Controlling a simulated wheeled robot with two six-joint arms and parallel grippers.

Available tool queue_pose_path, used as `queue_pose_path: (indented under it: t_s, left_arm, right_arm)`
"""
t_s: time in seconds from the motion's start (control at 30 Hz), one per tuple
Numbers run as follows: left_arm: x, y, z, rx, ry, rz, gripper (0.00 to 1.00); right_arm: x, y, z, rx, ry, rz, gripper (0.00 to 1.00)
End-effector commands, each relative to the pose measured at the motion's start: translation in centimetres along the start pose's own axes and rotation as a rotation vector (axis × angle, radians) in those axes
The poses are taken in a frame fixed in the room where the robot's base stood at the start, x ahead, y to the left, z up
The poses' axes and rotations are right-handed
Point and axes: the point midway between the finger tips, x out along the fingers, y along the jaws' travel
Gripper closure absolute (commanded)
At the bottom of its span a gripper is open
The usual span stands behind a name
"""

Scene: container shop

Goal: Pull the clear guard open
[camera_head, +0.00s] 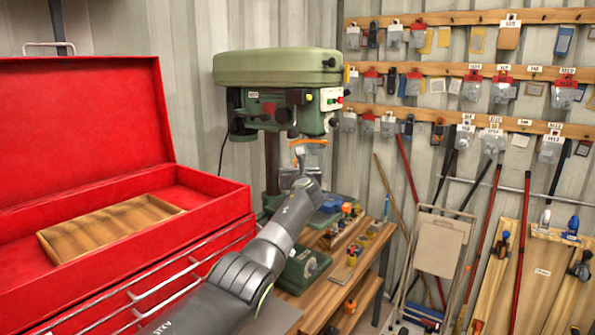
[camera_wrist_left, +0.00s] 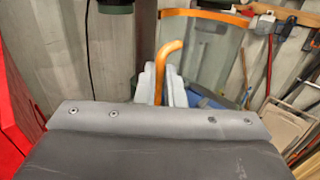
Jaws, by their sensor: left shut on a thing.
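The green drill press (camera_head: 278,68) stands on the wooden bench. Its clear guard has an orange top rim (camera_head: 312,142) and hangs below the drill head. In the left wrist view the clear guard (camera_wrist_left: 210,55) shows as a see-through panel under a curved orange rim. An orange hooked handle (camera_wrist_left: 170,55) rises between the fingers of my left gripper (camera_wrist_left: 165,88), which is shut on it. In the head view my left gripper (camera_head: 301,158) is in front of the guard and hides part of it. My right gripper is in neither view.
A red tool chest (camera_head: 215,195) with a raised lid and a wooden tray (camera_head: 110,225) stands close on the left. The bench (camera_head: 340,290) holds small parts and bins right of the press. Tools hang on wall rails behind. A folded step stool (camera_head: 437,245) leans at the right.

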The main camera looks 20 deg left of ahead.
Motion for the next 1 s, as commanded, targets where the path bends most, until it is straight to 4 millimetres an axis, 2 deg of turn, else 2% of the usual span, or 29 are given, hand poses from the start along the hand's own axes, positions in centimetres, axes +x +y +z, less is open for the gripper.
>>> queue_pose_path:
  t_s: [0.4, 0.43, 0.6, 1.0]
  left_arm:
    - [0.07, 0.11, -0.1, 0.0, 0.002, 0.003, 1.0]
    - [0.07, 0.11, -0.1, 0.0, 0.002, 0.003, 0.89]
    - [0.06, 0.09, -0.06, 0.0, 0.001, 0.002, 0.69]
    - [-0.19, 0.03, 0.05, -0.001, -0.003, 0.003, 0.69]
  right_arm:
    - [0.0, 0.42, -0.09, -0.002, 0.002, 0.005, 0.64]
    - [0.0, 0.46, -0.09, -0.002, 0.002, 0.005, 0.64]
    - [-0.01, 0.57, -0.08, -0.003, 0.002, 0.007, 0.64]
    - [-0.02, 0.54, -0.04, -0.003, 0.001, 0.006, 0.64]
